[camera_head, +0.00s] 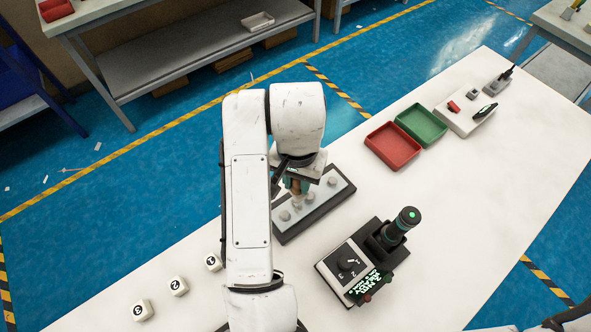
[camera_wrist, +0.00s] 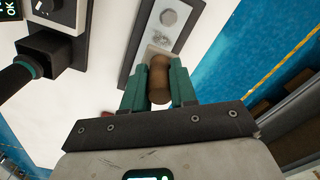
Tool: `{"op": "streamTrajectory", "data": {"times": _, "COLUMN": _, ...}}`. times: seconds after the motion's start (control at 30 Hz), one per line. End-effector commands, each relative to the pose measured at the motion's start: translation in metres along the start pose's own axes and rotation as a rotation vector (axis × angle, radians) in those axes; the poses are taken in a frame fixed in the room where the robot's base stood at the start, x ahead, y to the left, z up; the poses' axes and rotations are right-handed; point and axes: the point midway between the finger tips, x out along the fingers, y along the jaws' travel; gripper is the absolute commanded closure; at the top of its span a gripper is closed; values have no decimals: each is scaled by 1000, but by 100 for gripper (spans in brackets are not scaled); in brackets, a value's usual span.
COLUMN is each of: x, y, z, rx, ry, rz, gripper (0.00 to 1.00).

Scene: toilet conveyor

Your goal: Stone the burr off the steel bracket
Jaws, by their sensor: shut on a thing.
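My gripper (camera_head: 296,188) has its green fingers closed on a brown, wood-like cylindrical piece (camera_wrist: 159,80). The piece also shows small in the head view (camera_head: 297,199). The wrist view shows this fixture (camera_wrist: 168,17) just beyond the fingertips. The piece's far end overlaps the plate in view; I cannot tell whether it touches. I cannot make out a burr, and my arm and gripper hide part of the fixture.
Behind are a red tray (camera_head: 393,146), a green tray (camera_head: 421,125) and a pale board (camera_head: 462,122) with small items. The right tabletop is clear.

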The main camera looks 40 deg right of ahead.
Motion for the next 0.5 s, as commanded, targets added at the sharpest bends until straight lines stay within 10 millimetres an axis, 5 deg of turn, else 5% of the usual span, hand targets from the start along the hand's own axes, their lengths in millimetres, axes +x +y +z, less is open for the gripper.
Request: {"op": "streamTrajectory", "data": {"times": 0.5, "x": 44, "y": 0, "z": 0, "rx": 0, "ry": 0, "rz": 0, "gripper": 100}}
